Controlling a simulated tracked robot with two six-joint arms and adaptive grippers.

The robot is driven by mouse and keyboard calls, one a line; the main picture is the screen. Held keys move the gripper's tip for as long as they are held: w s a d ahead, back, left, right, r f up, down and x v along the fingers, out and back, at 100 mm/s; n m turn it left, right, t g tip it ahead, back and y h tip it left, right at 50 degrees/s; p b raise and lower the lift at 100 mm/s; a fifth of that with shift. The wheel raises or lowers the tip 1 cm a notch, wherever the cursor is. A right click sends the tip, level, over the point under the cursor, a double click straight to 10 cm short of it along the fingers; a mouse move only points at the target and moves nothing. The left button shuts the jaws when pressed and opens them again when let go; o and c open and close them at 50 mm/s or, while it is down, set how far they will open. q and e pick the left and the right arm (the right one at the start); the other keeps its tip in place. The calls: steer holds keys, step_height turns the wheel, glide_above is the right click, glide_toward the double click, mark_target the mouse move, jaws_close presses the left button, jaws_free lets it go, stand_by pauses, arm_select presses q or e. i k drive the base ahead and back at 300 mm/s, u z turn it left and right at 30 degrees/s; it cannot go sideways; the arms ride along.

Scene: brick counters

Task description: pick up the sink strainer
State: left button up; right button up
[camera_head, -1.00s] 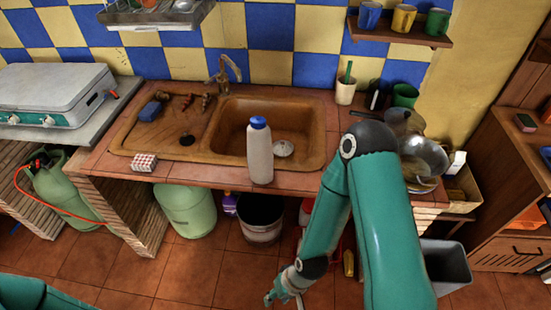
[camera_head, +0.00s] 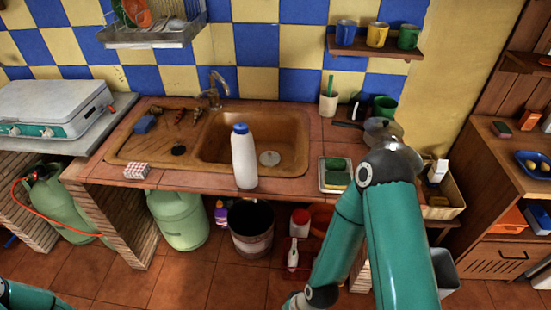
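The sink strainer (camera_head: 269,158) is a small, round, pale disc lying on the bottom of the brown sink basin (camera_head: 215,140), towards its right side. A tall white bottle with a blue cap (camera_head: 245,160) stands on the counter's front edge, just left of the strainer in the picture, and does not cover it. My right arm comes up at the right and bends down in front of the counter; its gripper is hidden or cut off at the bottom edge. My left arm shows only as a teal piece in the bottom left corner, with its gripper out of view.
A tray with green sponges (camera_head: 336,174) lies on the counter right of the sink, with a pan (camera_head: 381,131) behind it. The tap (camera_head: 215,88) rises behind the basin. A shelf with cups (camera_head: 376,47) hangs above.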

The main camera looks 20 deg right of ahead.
mark_target(270, 154)
steer(key=i, duration=0.85)
steer(key=u, duration=0.05)
